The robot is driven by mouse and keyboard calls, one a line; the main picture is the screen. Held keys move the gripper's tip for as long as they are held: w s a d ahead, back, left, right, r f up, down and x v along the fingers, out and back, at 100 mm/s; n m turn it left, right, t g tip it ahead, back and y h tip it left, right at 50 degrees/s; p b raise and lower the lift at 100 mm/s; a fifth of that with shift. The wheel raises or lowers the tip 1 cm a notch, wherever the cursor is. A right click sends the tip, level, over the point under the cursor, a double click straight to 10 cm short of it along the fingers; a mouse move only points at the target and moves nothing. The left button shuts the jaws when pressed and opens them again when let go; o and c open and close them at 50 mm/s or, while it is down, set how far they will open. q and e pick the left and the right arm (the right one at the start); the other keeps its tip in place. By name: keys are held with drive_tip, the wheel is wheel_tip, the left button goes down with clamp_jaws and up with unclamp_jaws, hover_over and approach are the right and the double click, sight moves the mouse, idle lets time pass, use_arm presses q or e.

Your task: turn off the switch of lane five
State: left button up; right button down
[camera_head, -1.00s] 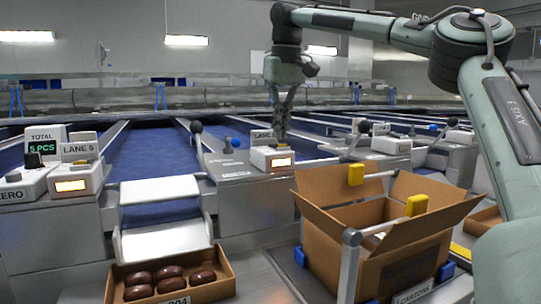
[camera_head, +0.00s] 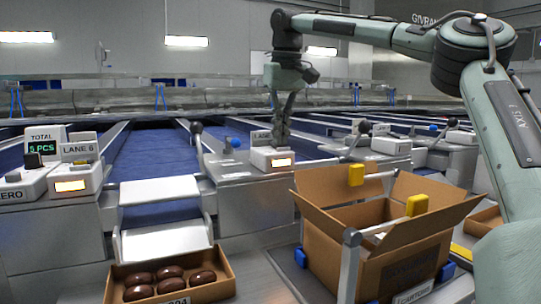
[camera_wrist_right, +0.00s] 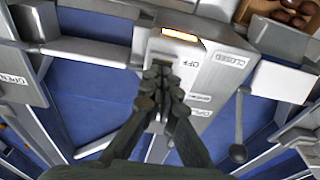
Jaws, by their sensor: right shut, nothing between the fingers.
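The switch box (camera_head: 262,158) stands at the middle of the machine front in the head view. In the wrist view, the box (camera_wrist_right: 205,70) shows OFF, CLOSED and OPEN markings and the lit window (camera_wrist_right: 180,35). My right gripper (camera_head: 283,140) is shut and empty, pointing down at the box top. In the wrist view its fingertips (camera_wrist_right: 160,78) lie beside the OFF marking and cover the switch; I cannot tell whether they touch it. My left gripper is not in view.
The LANE 6 box (camera_head: 78,172) with a lit window stands at left. Ball-knobbed levers (camera_head: 197,128) rise near the lanes; one (camera_wrist_right: 238,153) is close to my gripper.

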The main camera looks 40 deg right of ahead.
wheel_tip(320, 180, up, 2)
drive_tip(key=shift+r+p, duration=0.2)
drive_tip(key=shift+p, duration=0.3)
drive_tip(key=shift+r, duration=2.25)
